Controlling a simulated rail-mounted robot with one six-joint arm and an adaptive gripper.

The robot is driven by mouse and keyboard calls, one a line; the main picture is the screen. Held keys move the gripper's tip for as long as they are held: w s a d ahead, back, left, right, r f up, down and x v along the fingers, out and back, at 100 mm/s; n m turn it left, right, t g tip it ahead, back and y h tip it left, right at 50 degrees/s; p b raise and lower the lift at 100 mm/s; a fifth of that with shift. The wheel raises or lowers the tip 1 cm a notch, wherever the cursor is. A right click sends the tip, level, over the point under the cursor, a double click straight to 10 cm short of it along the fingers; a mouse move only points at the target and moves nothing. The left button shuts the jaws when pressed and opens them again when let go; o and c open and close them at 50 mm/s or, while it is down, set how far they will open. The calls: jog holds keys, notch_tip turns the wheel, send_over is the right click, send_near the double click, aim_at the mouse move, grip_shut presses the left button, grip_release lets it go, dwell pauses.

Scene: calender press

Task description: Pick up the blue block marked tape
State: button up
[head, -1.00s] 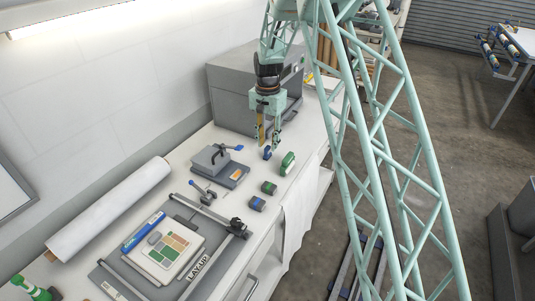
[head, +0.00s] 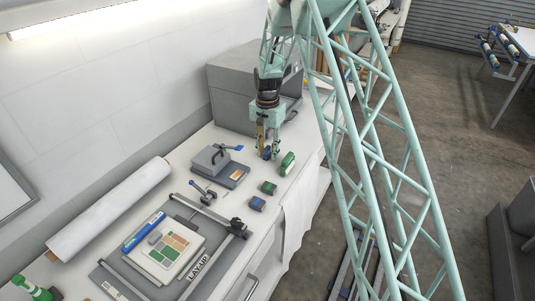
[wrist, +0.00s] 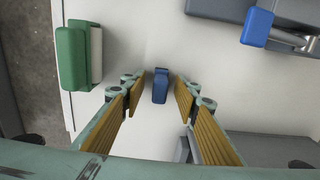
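A small blue block (head: 267,153) stands upright on the white bench below my gripper (head: 267,156). I cannot read any marking on it. In the wrist view the blue block (wrist: 160,86) sits between the two fingertips of my gripper (wrist: 158,84), with a visible gap on each side. My gripper is open, points down and holds nothing. Two small dark blocks with coloured faces, one nearer (head: 257,203) and one farther (head: 269,188), lie on the bench toward the viewer.
A green-and-white block (head: 287,163) stands close to the right of my gripper. A grey press-like tool with a blue handle (head: 219,163) is to the left. A large grey box (head: 235,95) stands behind. A lay-up board (head: 165,245) and white roll (head: 110,210) are nearer.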

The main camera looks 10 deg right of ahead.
aim_at(268, 147)
dwell(0.3)
jog(key=c, duration=0.9)
jog(key=shift+r, duration=0.25)
jog(key=shift+r, duration=1.6)
jog(key=s, duration=0.5)
jog(key=s+a+r+b, duration=0.1)
jog(key=s, duration=0.4)
jog(key=s+a, duration=0.1)
jog(key=s, duration=0.4)
jog(key=shift+s+a+r, duration=0.15)
jog(key=shift+s+a, duration=0.1)
jog(key=shift+s, duration=0.15)
jog(key=shift+o, duration=0.3)
